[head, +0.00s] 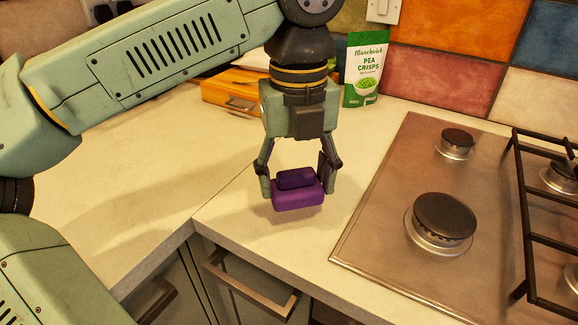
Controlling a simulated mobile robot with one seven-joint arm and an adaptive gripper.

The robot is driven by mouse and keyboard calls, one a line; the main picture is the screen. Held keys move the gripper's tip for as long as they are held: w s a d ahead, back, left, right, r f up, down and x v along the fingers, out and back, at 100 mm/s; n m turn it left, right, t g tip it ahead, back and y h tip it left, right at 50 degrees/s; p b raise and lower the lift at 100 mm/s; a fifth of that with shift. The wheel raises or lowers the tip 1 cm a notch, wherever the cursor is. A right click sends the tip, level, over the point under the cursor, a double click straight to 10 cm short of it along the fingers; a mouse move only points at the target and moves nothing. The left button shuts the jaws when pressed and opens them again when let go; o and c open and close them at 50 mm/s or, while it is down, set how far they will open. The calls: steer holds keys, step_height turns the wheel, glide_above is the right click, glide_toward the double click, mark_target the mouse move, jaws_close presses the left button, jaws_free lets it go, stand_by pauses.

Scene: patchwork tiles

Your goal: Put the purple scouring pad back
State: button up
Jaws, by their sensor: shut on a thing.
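The purple scouring pad (298,195) is in the head view, just left of the hob. It looks like a purple block with a darker purple upper part. My gripper (297,184) points straight down and is shut on it, with one finger at each side. A shadow shows on the worktop beneath and to the left of the pad. I cannot tell whether the pad touches the worktop or hangs just above it.
A steel hob (385,225) with burners and a black pan support (528,220) lies to the right. A green pea crisps bag (363,70) stands behind. A yellow-orange box (232,90) with a handle sits behind my arm. The worktop (130,190) at left is clear.

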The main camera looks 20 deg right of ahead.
steer(key=w, duration=0.2)
steer(key=w+d+p, duration=0.1)
steer(key=w, duration=0.1)
steer(key=shift+w+f, duration=0.15)
steer(key=shift+w, duration=0.1)
steer(key=f, duration=0.1)
steer(key=w+f+p, duration=0.1)
steer(key=shift+d+f, duration=0.2)
steer(key=shift+f, duration=0.95)
steer(key=o, duration=1.1)
steer(key=shift+r, duration=0.1)
step_height(320, 180, up, 12)
steer(key=shift+r+b, duration=0.2)
steer(key=shift+b, duration=0.2)
